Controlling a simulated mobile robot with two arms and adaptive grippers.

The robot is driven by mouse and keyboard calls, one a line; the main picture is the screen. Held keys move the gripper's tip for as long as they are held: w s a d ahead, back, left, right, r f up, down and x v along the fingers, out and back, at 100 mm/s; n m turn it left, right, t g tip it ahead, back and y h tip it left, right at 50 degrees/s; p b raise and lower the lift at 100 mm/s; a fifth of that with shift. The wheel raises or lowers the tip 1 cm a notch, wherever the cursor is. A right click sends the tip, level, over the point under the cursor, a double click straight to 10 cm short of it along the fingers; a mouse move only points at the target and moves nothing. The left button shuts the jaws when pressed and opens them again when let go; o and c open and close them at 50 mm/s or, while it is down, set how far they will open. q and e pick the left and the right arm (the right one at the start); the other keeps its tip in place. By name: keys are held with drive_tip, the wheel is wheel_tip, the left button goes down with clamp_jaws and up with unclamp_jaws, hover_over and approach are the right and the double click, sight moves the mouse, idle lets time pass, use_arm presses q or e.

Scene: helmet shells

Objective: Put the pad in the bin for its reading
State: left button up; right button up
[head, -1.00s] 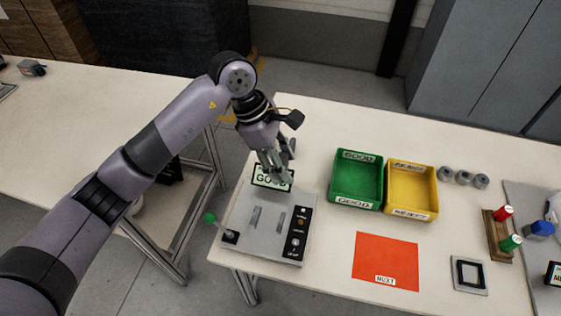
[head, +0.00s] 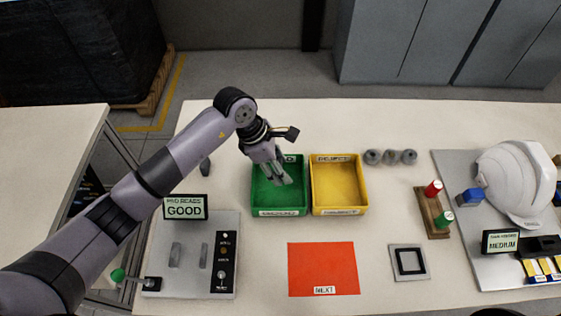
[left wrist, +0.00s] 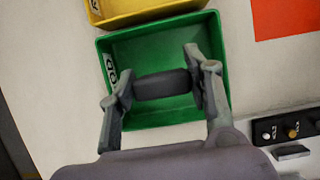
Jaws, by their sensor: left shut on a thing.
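My left gripper (head: 283,181) is shut on a dark grey pad, seen between its fingers in the left wrist view (left wrist: 162,84). It holds the pad over the green bin (head: 255,200), which is labelled GOOD. Whether the pad touches the bin floor I cannot tell. The yellow bin (head: 340,187), labelled REJECT, stands just right of the green one and is empty. The display (head: 185,208) reads PAD READS GOOD. The tester (head: 190,270) below it has two upright grey plates with nothing between them. My right gripper is not in view.
A green-knobbed lever (head: 118,274) sticks out left of the tester. An orange mat (head: 323,267) marked NEXT lies bare. Several grey rounds (head: 390,157) stand right of the bins. A white helmet (head: 517,178) is on a grey board at right.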

use_arm(q)
drive_tip(key=shift+f, duration=0.55)
wheel_tip(320, 180, down, 3)
drive_tip(key=shift+d+f+b, duration=0.1)
drive_tip(key=shift+b, duration=0.95)
drive_tip(key=shift+f+b, duration=0.4)
drive_tip(key=shift+f, duration=0.4)
drive_tip(key=shift+w, duration=0.1)
drive_tip(key=shift+f+b, duration=0.5)
drive_tip(key=o, duration=0.9)
